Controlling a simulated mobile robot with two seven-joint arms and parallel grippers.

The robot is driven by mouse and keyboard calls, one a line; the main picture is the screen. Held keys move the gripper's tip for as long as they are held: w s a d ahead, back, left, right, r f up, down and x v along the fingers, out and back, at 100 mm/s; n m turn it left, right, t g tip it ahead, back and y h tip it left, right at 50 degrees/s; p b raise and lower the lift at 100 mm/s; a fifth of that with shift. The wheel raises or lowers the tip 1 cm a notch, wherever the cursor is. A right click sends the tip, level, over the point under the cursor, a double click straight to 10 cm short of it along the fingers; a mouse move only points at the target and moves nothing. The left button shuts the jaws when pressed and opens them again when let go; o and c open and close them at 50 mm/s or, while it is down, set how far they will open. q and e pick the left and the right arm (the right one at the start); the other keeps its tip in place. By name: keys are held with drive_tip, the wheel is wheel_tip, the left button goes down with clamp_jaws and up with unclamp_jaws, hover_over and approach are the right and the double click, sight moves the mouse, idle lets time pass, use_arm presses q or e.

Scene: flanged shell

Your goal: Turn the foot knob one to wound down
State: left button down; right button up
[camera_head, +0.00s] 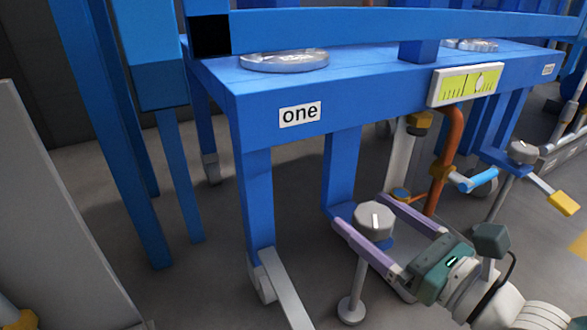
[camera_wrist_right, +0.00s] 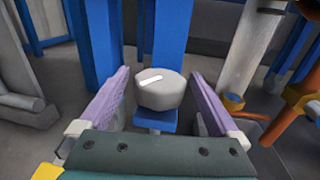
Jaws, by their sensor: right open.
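In the right wrist view the knob (camera_wrist_right: 159,90) stands between the two fingers, with a gap visible on each side. The white mark there lies nearly sideways, slightly tilted. My left gripper is not in view.
A level gauge (camera_head: 466,84) with a yellow-green face sits on the blue frame. A copper pipe (camera_head: 446,160) and a blue-handled lever (camera_head: 480,179) stand behind my right gripper. Another grey knob (camera_head: 523,151) is at the right. Blue legs stand close behind foot knob one.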

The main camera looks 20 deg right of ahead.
drive_tip(key=shift+c, duration=0.4)
drive_tip(key=c, duration=1.3)
drive_tip(key=shift+h, duration=0.3)
